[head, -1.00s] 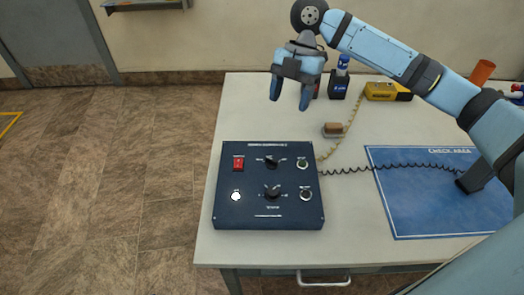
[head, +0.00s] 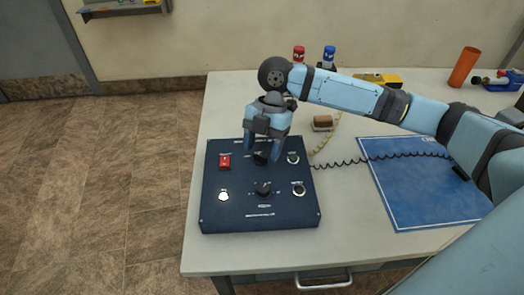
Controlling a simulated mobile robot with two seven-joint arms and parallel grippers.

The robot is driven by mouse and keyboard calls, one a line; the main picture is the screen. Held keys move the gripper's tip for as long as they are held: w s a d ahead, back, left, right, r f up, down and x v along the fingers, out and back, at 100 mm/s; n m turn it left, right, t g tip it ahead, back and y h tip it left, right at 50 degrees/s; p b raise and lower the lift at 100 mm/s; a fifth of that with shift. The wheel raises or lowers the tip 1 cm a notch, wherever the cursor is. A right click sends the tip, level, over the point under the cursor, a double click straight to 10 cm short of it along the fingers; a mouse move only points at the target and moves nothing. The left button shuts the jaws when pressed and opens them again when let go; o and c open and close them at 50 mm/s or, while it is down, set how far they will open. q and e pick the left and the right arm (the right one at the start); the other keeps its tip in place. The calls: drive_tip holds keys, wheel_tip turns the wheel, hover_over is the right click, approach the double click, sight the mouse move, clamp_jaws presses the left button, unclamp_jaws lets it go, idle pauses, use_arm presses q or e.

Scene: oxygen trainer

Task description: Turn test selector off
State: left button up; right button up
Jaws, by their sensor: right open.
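The dark blue control box (head: 230,213) sits on the table and carries two black rotary knobs. The upper knob (head: 260,159) is partly hidden by my gripper. The lower knob (head: 263,188) is in clear view. The labels are too small to read, so I cannot tell which knob is the test selector. My right gripper (head: 262,154) is open, pointing down, with its fingertips on either side of the upper knob in the picture. I cannot tell whether they touch it. My left gripper is out of view.
A blue mat (head: 415,185) lies to the right, crossed by a coiled cord. A brown-topped block (head: 322,122) stands behind the box.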

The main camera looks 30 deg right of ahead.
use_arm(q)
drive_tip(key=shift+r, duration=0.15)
use_arm(e)
drive_tip(key=shift+s+a+f, duration=0.1)
drive_tip(key=shift+a+f, duration=0.05)
drive_tip(key=shift+f, duration=0.3)
